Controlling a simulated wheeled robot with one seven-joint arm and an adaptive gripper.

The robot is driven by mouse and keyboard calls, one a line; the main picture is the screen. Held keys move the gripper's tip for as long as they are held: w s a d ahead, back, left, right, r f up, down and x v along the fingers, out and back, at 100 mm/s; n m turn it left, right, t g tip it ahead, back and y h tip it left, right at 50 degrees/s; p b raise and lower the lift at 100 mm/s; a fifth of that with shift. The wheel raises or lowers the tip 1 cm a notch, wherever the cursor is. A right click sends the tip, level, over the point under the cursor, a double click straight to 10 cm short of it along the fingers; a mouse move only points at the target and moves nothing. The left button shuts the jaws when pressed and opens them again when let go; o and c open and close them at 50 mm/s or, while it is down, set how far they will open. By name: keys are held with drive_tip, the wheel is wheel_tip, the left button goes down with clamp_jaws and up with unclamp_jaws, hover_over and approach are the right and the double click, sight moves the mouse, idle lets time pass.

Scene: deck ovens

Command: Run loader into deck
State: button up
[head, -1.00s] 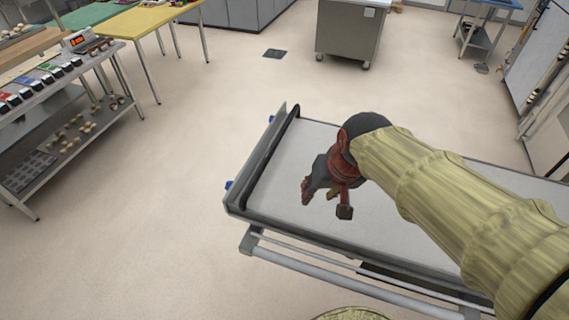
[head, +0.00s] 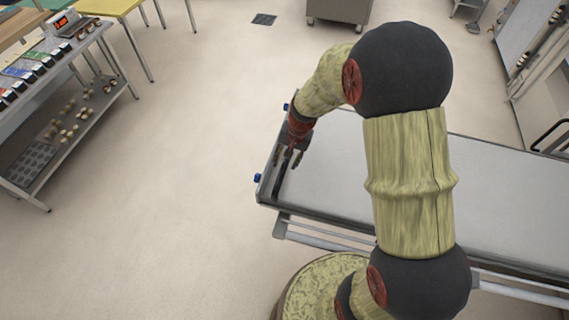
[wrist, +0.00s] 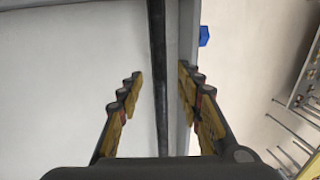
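The loader (head: 420,175) is a long table with a pale flat top and a grey frame, running from the middle of the head view to the right. A dark bar (wrist: 157,30) crosses near its left end. My gripper (head: 291,156) is over that end, pointing down. In the wrist view my gripper (wrist: 160,75) is open, with one finger on each side of the bar and visible gaps to both. Whether the fingertips are down at bar height is unclear. My arm hides part of the loader top. No deck opening is clearly visible.
A metal rack (head: 85,95) with trays stands at upper left beside a yellow table (head: 108,7). A grey cabinet (head: 338,10) stands at the back. Pale upright units (head: 520,45) line the right edge. The floor left of the loader is clear.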

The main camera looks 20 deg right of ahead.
sight(284, 167)
drive_tip(key=shift+w+a+f, duration=0.1)
drive_tip(key=shift+f, duration=0.75)
drive_tip(key=shift+w+a+f, duration=0.1)
drive_tip(key=shift+f, duration=0.7)
drive_tip(key=shift+c, duration=0.6)
drive_tip(key=c, duration=0.8)
clamp_jaws()
